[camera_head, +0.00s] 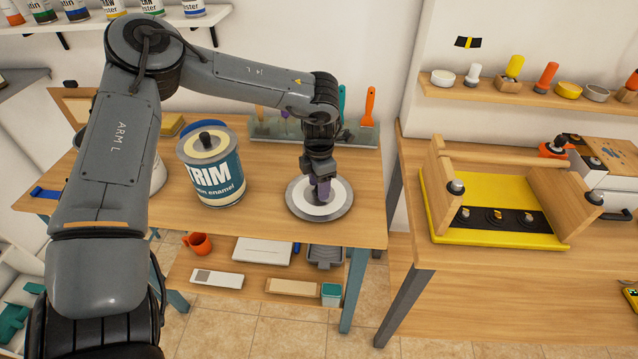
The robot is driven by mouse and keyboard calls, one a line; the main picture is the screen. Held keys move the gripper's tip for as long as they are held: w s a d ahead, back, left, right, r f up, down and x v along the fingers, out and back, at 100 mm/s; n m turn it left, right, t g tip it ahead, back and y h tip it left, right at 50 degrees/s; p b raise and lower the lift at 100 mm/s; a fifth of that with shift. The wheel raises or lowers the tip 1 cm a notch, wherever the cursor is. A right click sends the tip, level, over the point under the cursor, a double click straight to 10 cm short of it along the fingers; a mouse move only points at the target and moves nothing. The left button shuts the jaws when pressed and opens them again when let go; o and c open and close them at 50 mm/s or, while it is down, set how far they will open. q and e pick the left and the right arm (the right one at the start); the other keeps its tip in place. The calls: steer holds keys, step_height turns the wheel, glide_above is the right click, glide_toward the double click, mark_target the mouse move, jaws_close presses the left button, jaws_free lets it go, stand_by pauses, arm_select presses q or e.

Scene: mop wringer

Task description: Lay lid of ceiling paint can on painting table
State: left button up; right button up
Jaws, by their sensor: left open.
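A round grey lid with a white inner disc (338,199) is at the right part of the wooden painting table (265,219). It appears to lie flat on the tabletop. My left gripper (322,190) points straight down over the middle of the lid, open, with its fingertips at or just above it. The gripper hides the lid's centre, so I cannot tell whether the fingers touch it. A white can (158,176) stands left on the table, mostly hidden behind my left arm; its label does not show. My right gripper is not in view.
A TRIM enamel can (211,169) with a dark knob on top stands left of the lid. A rack with brushes and scrapers (275,128) lines the table's back. A second bench (520,262) with a yellow-based wooden frame (490,232) is to the right, past a gap.

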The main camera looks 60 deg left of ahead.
arm_select(q)
step_height(320, 180, up, 12)
steer(key=p, duration=0.2)
stand_by(0.4)
steer(key=shift+r, duration=0.15)
